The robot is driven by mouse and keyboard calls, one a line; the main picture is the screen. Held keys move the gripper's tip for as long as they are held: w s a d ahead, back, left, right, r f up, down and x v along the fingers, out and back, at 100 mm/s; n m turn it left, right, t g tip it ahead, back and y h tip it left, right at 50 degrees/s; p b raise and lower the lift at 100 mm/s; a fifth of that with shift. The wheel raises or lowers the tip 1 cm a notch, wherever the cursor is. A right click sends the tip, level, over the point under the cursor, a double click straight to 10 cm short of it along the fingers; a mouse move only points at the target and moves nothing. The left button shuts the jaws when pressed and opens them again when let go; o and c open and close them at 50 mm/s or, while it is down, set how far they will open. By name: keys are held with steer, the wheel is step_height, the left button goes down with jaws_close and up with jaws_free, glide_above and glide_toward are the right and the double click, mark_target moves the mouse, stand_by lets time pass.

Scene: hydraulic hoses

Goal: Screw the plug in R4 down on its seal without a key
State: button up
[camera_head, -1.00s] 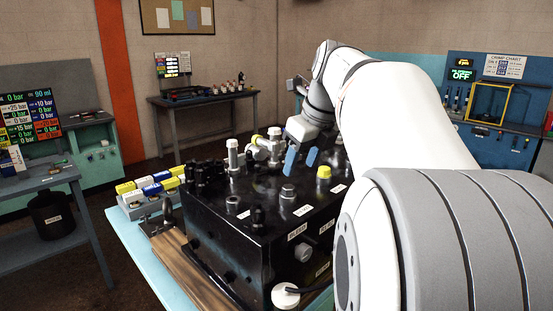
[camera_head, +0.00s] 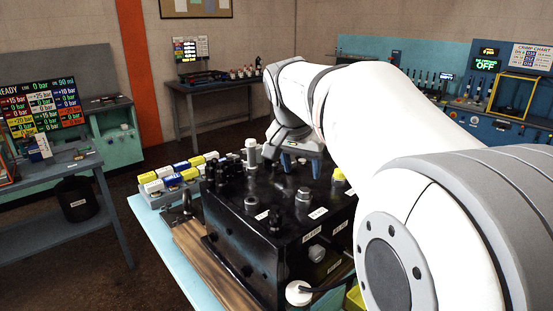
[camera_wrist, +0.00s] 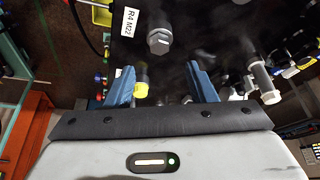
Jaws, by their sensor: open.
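The R4 plug (camera_wrist: 159,42) is a grey metal hex-headed plug in the black block, next to the white label R4 M22 (camera_wrist: 129,21) in the wrist view. Its head stands proud of the block; I cannot tell how far its seal is from the face. My gripper (camera_wrist: 161,70) has its two blue fingers spread and empty, with the plug beyond the fingertips and roughly between their lines. In the head view my gripper (camera_head: 301,165) is over the back part of the black block (camera_head: 255,245). I cannot tell for sure which fitting there is R4.
A yellow cap (camera_wrist: 141,89) shows between the fingers in the wrist view. A grey fitting (camera_wrist: 263,83) stands to the right. In the head view, another hex plug (camera_head: 303,197) and black fittings stand on the block. White, blue and yellow boxes (camera_head: 172,179) lie at its left.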

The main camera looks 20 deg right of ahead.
mark_target(305, 189)
steer(key=p+x, duration=0.1)
steer(key=x, duration=0.6)
steer(key=shift+f, duration=0.2)
steer(key=shift+c, duration=0.4)
steer(key=c, duration=0.6)
steer(key=o, duration=0.7)
steer(key=shift+r, duration=0.15)
